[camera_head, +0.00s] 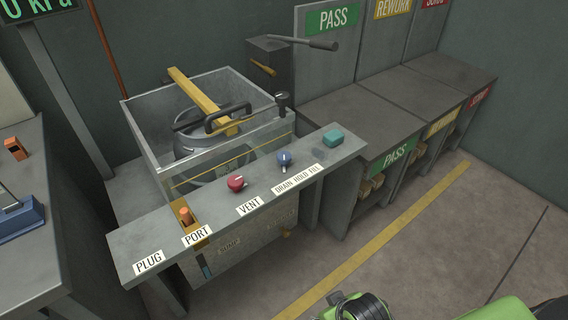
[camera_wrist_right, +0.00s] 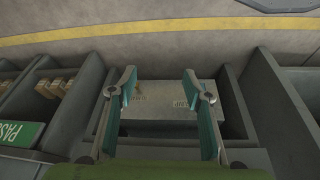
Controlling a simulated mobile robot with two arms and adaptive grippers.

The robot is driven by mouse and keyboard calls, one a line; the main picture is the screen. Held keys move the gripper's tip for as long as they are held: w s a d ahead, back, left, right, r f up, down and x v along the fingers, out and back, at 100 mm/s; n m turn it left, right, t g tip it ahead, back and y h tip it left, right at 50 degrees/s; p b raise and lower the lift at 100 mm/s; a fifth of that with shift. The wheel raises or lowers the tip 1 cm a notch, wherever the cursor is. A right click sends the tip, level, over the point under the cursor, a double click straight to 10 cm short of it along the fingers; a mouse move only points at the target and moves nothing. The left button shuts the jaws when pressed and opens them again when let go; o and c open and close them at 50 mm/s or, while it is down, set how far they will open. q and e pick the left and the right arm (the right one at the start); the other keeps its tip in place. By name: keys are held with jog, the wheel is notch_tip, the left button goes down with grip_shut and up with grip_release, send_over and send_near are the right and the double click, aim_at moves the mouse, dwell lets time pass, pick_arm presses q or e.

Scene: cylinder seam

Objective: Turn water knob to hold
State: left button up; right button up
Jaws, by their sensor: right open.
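The blue water knob (camera_head: 284,158) stands on the grey front shelf of the tank, behind the label reading DRAIN HOLD FILL (camera_head: 297,180). It has a pale mark on top, but its exact setting is too small to tell. A red knob (camera_head: 236,183) sits to its left, behind the VENT label (camera_head: 249,206). My right gripper (camera_wrist_right: 159,78) shows in the right wrist view with its two teal fingers apart and nothing between them. The blue knob is not visible in that view. My left gripper is not in view.
A clear-walled tank (camera_head: 160,150) with a yellow bar (camera_head: 205,100) and a black handle stands behind the shelf (camera_head: 125,240). An orange plug (camera_head: 186,215) sits by PORT. Grey PASS and REWORK bins stand right; floor in front is open.

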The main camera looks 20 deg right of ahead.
notch_tip(320, 180, up, 2)
jog(key=w+t, duration=0.1)
jog(key=w, duration=0.2)
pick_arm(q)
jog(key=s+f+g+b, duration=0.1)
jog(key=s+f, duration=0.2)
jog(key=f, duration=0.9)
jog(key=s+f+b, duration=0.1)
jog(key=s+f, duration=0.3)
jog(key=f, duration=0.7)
pick_arm(e)
jog(key=n+t+y, duration=0.4)
jog(key=t+y, duration=0.5)
jog(key=t, duration=0.2)
send_near(290, 160)
jog(key=b+x, duration=0.1)
jog(key=x, duration=0.9)
jog(key=shift+w+a+r+b, duration=0.1)
jog(key=shift+w+a+b, duration=0.15)
jog(key=shift+w+b, duration=0.05)
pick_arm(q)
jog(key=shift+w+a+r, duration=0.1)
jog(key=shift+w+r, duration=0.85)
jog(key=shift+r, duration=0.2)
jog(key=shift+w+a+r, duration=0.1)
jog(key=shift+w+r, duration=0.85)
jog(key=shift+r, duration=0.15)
pick_arm(e)
jog(key=shift+w+a, duration=0.4)
jog(key=shift+w, duration=0.2)
